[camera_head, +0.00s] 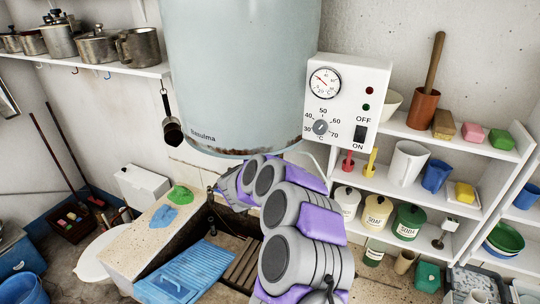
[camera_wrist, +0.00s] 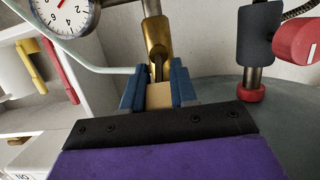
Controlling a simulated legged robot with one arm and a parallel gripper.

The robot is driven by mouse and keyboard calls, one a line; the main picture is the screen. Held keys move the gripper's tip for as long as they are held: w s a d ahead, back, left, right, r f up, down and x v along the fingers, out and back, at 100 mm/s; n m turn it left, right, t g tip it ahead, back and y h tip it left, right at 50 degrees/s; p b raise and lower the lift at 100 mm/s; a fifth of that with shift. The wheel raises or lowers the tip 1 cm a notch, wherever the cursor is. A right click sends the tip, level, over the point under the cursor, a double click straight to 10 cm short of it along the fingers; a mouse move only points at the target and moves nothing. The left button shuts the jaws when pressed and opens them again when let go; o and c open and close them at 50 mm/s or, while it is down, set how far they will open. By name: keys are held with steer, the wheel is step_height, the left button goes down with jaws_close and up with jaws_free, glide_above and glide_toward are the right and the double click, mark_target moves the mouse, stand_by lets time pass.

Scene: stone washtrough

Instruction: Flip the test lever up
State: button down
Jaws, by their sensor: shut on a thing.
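In the wrist view my gripper (camera_wrist: 158,88) has its two blue fingers shut on a small tan piece (camera_wrist: 160,96). It appears to be the end of the test lever (camera_wrist: 157,66), whose dark stem runs from a brass valve fitting (camera_wrist: 157,36) just beyond the fingertips. The far end of the lever is partly hidden between the fingers. In the head view my purple and grey arm reaches under the pale blue boiler (camera_head: 240,75), and the lever and valve are hidden there.
A red-handled valve (camera_wrist: 298,42) stands right of the fingers in the wrist view. The white control box (camera_head: 345,100) with dial and switch adjoins the boiler. Shelves (camera_head: 450,150) of pots and cups stand at right. The stone trough (camera_head: 125,245) with a blue washboard (camera_head: 190,272) lies below.

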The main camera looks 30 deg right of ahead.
steer(key=shift+d+r, duration=0.1)
steer(key=c, duration=1.2)
jaws_free()
steer(key=o, duration=0.3)
steer(key=shift+w+d, duration=0.1)
steer(key=shift+d, duration=0.15)
steer(key=shift+a, duration=0.15)
steer(key=shift+s+a, duration=0.3)
steer(key=shift+a, duration=0.25)
steer(key=b+v, duration=0.2)
steer(key=v, duration=1.4)
steer(key=shift+s+d, duration=0.15)
steer(key=shift+c, duration=0.2)
